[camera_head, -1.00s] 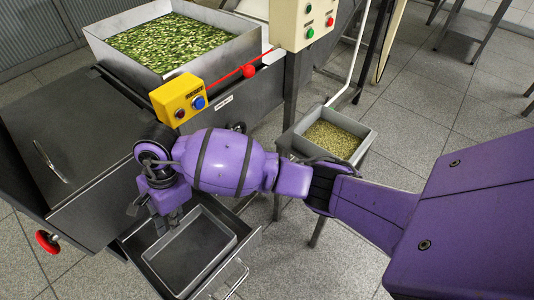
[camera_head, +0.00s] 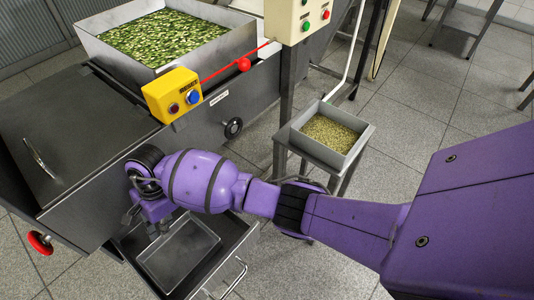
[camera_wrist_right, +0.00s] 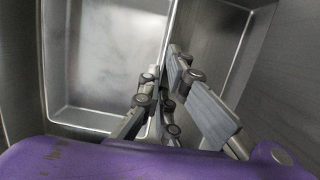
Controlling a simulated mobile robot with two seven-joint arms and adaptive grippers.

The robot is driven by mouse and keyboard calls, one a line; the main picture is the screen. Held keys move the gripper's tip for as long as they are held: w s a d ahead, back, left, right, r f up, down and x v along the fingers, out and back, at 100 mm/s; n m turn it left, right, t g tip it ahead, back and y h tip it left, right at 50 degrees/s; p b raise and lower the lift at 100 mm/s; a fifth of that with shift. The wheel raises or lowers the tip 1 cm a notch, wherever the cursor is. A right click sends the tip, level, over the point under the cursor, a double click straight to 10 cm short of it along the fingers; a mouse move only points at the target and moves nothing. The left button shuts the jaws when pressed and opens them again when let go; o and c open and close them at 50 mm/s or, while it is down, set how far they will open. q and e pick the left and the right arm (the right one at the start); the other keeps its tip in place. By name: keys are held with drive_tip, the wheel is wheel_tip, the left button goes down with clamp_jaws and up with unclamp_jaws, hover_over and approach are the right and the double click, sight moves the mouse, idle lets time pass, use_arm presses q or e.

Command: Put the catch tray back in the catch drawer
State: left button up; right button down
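The catch tray (camera_head: 203,230), a shallow grey metal tray, sits within the pulled-out catch drawer (camera_head: 221,262) at the machine's lower front. It looks empty and roughly level; whether it rests on the drawer floor is hard to tell. My right gripper (camera_head: 158,230) points down at the tray's left wall. In the right wrist view, the fingers (camera_wrist_right: 170,85) lie on either side of the tray's wall (camera_wrist_right: 170,25) and look closed on it; their contact is partly hidden. The tray's interior (camera_wrist_right: 110,55) shows left of the fingers. My left gripper is not in view.
The drawer handle (camera_head: 233,277) sticks out in front. Above are a yellow button box (camera_head: 172,94) and a bin of green pieces (camera_head: 240,40). A smaller tray of grain (camera_head: 358,150) stands on a stand to the right. Floor is clear at lower right.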

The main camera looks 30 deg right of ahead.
drive_tip(key=shift+w, duration=0.15)
drive_tip(key=c, duration=2)
unclamp_jaws()
drive_tip(key=v, duration=0.7)
drive_tip(key=shift+r+p, duration=0.35)
drive_tip(key=shift+r, duration=0.05)
